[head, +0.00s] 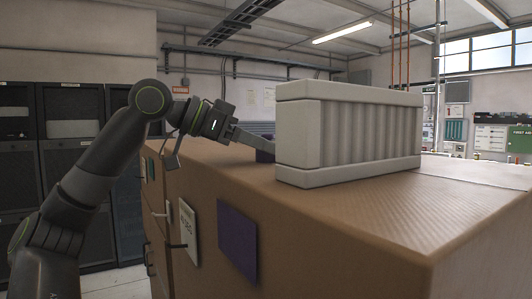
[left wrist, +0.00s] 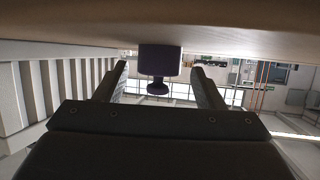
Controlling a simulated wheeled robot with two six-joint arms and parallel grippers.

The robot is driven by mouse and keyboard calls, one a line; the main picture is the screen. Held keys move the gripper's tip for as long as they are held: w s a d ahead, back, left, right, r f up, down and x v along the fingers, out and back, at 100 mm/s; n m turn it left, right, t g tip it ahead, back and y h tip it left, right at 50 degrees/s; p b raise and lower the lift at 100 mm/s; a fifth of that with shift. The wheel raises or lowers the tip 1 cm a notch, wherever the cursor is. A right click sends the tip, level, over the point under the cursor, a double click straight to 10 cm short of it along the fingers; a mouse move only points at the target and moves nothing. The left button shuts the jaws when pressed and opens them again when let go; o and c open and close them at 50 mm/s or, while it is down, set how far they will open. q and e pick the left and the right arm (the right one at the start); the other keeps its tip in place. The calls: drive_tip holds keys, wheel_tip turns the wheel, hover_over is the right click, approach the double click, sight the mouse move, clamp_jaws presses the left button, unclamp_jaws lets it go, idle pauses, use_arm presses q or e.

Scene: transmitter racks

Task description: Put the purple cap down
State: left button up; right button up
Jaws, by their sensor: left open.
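The purple cap (left wrist: 158,62) shows in the left wrist view between the two spread fingers of my left gripper (left wrist: 160,72). It is a short cylinder with a narrower knob. Its wide end meets the brown surface (left wrist: 90,22), which fills the top of that view. Gaps show between the cap and both fingers. In the head view my left gripper (head: 240,134) is over the left part of the brown cabinet top (head: 375,215). A small purple patch (head: 264,156), likely the cap, shows just below its finger, partly hidden by the grey ribbed block. My right gripper is not in view.
The grey ribbed block (head: 350,134) stands on the cabinet top, close right of my left gripper. A purple panel (head: 237,243) and a white tag (head: 188,232) are on the cabinet's side. The cabinet top in front of the block is clear. Dark racks (head: 75,130) stand at left.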

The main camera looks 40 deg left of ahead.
use_arm(q)
drive_tip(key=b+v, duration=0.2)
drive_tip(key=v, duration=0.6)
drive_tip(key=shift+s+a+r, duration=0.1)
drive_tip(key=shift+s+a, duration=0.05)
drive_tip(key=shift+s, duration=0.2)
drive_tip(key=shift+s+a+r, duration=0.25)
drive_tip(key=shift+s+a, duration=0.05)
drive_tip(key=shift+s, duration=0.15)
